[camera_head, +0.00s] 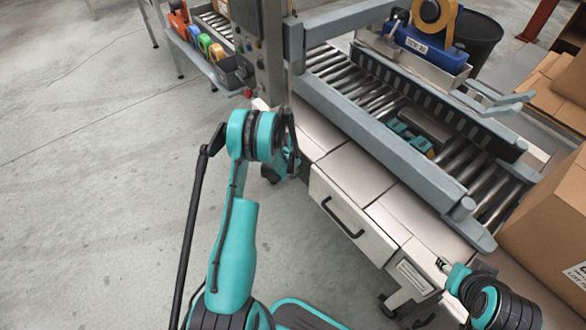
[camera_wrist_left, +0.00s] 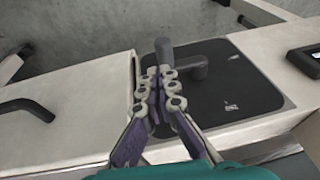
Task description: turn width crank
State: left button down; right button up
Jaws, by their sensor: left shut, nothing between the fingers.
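The crank (camera_wrist_left: 194,68) is a grey arm with an upright round handle, set on a black plate (camera_wrist_left: 236,92) in the left wrist view. My left gripper (camera_wrist_left: 159,73) is shut with nothing held. Its fingertips are right by the crank handle and overlap its lower part in the picture; I cannot tell whether they touch. In the head view my left arm reaches to the machine's near left corner, where the wrist hides the crank and most of the gripper.
The roller conveyor (camera_head: 462,160) has grey side rails. A control post (camera_head: 257,45) with a red button stands beside my left wrist. Cabinet fronts (camera_head: 350,190) with a black handle face me. A cardboard box (camera_head: 550,225) is at right. Open floor (camera_head: 90,200) lies left.

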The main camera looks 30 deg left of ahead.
pick_arm(q)
jog(key=shift+w+a+f+b, duration=0.1)
jog(key=shift+a+f+b, duration=0.1)
jog(key=shift+f, duration=0.45)
jog(key=shift+a+f+b, duration=0.15)
jog(key=shift+f+b, duration=0.05)
jog(key=shift+f, duration=0.4)
pick_arm(e)
jog(key=shift+f, duration=0.65)
pick_arm(q)
jog(key=shift+d+f, duration=0.4)
jog(key=shift+f, duration=0.3)
jog(key=shift+r, duration=0.1)
